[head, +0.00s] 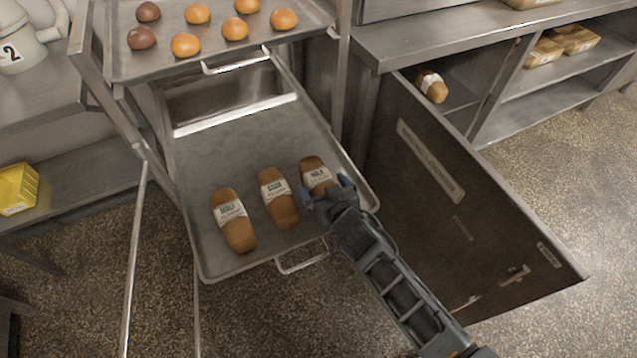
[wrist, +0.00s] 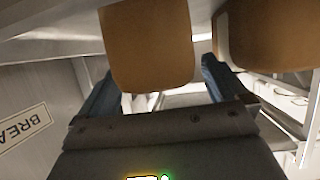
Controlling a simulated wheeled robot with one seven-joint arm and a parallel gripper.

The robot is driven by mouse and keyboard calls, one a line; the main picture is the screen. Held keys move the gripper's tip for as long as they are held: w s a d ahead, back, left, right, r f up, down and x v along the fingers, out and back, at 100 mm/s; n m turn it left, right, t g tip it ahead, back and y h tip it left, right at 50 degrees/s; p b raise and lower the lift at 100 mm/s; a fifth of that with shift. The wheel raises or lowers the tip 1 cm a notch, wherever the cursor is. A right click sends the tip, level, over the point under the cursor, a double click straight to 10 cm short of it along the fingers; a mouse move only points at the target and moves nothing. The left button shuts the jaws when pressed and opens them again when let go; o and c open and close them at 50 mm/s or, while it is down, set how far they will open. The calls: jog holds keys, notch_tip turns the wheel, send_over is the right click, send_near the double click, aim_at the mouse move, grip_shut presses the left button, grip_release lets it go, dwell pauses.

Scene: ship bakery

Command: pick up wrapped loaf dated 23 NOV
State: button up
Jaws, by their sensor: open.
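Three brown loaves with white paper bands lie side by side on a pulled-out metal tray (head: 210,165) in the head view: a left loaf (head: 236,228), a middle loaf (head: 280,203) and a right loaf (head: 313,168). The bands carry print, but I cannot read any date. My gripper (head: 328,190) is open at the near end of the right loaf, its blue fingers partly covering it. In the wrist view a loaf end (wrist: 148,45) shows between the open fingers (wrist: 157,70), not clamped. Another loaf (wrist: 265,35) shows just right of the right finger.
An upper tray (head: 190,62) with several buns hangs above the back of the loaf tray. An open locker door (head: 455,205) stands close right of my arm. Another banded loaf (head: 432,86) lies inside the locker. A yellow bin (head: 18,188) sits on the left shelf.

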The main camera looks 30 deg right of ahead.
jog(key=shift+w+f, duration=0.3)
jog(key=shift+w, duration=0.3)
jog(key=shift+c, duration=0.3)
jog(key=c, duration=1.2)
